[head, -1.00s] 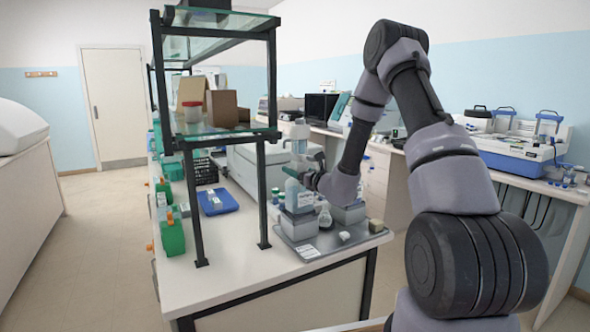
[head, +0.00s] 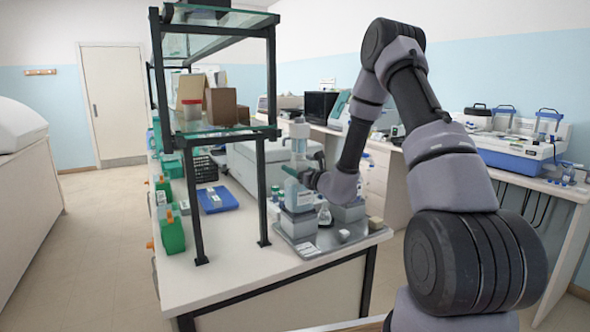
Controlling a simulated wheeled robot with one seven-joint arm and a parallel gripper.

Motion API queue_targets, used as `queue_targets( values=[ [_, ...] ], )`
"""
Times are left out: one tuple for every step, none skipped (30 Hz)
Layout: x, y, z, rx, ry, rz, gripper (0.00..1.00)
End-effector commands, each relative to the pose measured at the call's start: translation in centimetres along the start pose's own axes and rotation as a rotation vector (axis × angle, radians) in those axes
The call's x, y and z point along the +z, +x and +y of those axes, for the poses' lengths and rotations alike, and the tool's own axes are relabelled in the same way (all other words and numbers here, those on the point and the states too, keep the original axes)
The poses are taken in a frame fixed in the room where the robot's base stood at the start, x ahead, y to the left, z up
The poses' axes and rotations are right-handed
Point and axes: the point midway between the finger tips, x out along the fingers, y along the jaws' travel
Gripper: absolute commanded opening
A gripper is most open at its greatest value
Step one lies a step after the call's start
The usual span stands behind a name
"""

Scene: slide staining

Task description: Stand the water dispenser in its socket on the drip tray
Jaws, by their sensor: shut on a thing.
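The water dispenser (head: 299,198) is a pale bottle with a white label and a white top. It is upright at the left rear part of the grey drip tray (head: 318,250), above or on a grey block (head: 299,224). My gripper (head: 302,172) reaches in from the right and is shut on the dispenser's upper part; its fingers are small and partly hidden. I cannot tell whether the bottle's base rests in the socket or hangs just above it.
A glass flask (head: 325,216), a second grey block (head: 348,213) and small items stand on the tray. A shelf post (head: 262,195) rises close to the left of the dispenser. The bench front is clear.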

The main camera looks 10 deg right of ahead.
Motion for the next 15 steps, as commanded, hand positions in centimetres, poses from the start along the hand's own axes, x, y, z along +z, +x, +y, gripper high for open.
queue_targets(
  values=[
    [0.18,0.06,-0.03,-0.001,0.0,-0.004,0.0],
    [0.17,0.06,-0.03,-0.001,0.0,-0.004,0.0],
    [0.17,0.06,-0.04,-0.001,0.0,-0.004,0.0],
    [0.15,0.06,-0.04,-0.001,0.0,-0.004,0.0],
    [0.13,0.06,-0.04,-0.001,0.0,-0.004,0.0],
    [0.09,0.06,-0.04,-0.001,0.0,-0.004,0.0],
    [0.05,0.05,-0.04,-0.001,0.0,-0.003,0.0],
    [0.0,0.05,-0.04,-0.001,0.0,-0.003,0.0],
    [-0.08,0.05,-0.04,-0.001,0.0,-0.003,0.0],
    [-0.16,0.05,-0.03,-0.001,0.0,-0.003,0.0],
    [-0.24,0.04,-0.03,-0.001,0.0,-0.003,0.0],
    [-0.35,0.04,-0.03,-0.001,0.0,-0.003,0.0],
    [-0.44,0.04,-0.03,-0.001,0.0,-0.003,0.0],
    [-0.52,0.03,-0.03,-0.001,0.0,-0.002,0.0],
    [-0.63,0.03,-0.04,-0.001,0.0,-0.003,0.0]
  ],
)
